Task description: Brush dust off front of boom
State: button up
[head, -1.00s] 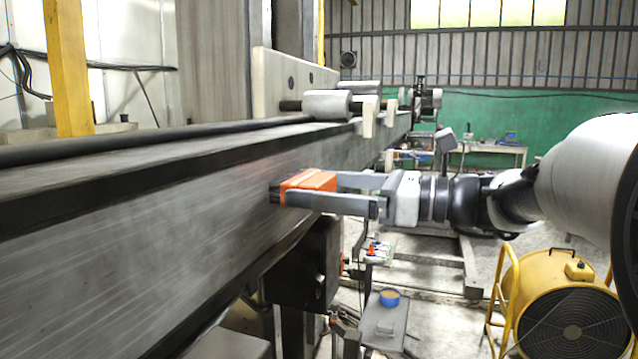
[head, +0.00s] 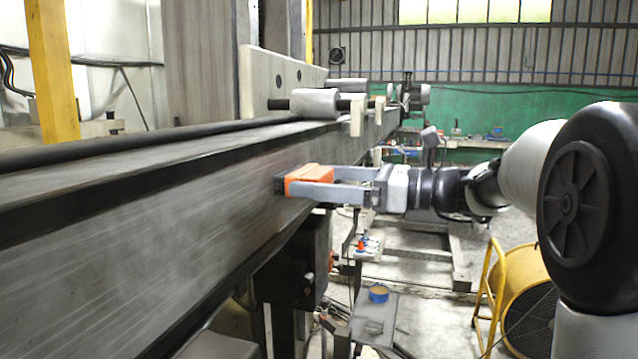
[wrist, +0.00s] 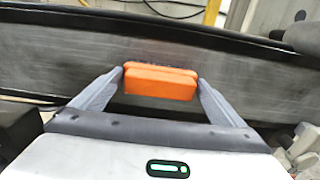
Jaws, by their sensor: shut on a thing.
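The boom (head: 150,230) is a long dark steel beam running from the near left to the back in the head view. Its front face has pale, streaky dust, heaviest toward the near left. My gripper (head: 308,181) is shut on an orange brush (head: 312,175). The brush's dark bristle side faces the boom and appears to touch its front face, around mid-height. In the wrist view, the orange brush (wrist: 160,83) lies between both fingers, with the boom's face (wrist: 60,65) behind it. The bristles are mostly hidden there.
A white bracket with rollers (head: 318,103) sits on top of the boom. Below stand a small grey table (head: 373,320) with a blue-rimmed tin (head: 379,293) and a dark box (head: 296,262) under the boom. A yellow fan (head: 528,300) stands at the lower right.

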jog(key=w+d, duration=0.4)
jog(key=w, duration=0.7)
jog(key=shift+w, duration=0.35)
dwell(0.6)
jog(key=shift+d, duration=0.25)
jog(key=shift+v, duration=2.9)
jog(key=v, duration=0.3)
